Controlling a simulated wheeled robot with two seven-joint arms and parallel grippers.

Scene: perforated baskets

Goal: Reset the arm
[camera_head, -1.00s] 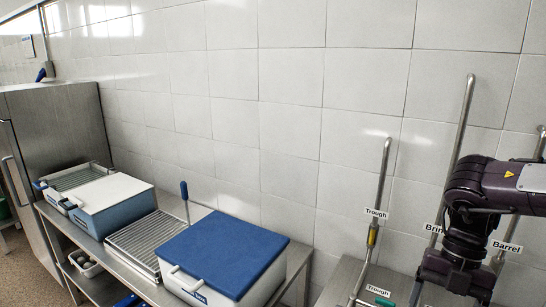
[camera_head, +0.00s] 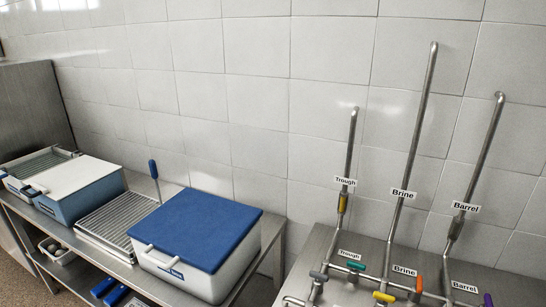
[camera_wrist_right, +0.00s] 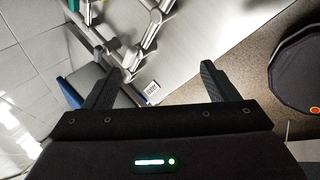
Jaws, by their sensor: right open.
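My right gripper (camera_wrist_right: 160,90) shows in the right wrist view with its two dark fingers spread apart and nothing between them. Beyond the fingers are a steel surface and metal pipes (camera_wrist_right: 150,30). My right arm does not show in the head view now. My left gripper is in neither view.
Metal pipes labelled Trough (camera_head: 346,182), Brine (camera_head: 403,193) and Barrel (camera_head: 466,206) rise against the tiled wall, with coloured valve handles below. A blue-lidded box (camera_head: 205,235), a wire rack (camera_head: 115,225) and a white-lidded box (camera_head: 85,180) stand on a steel table to the left.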

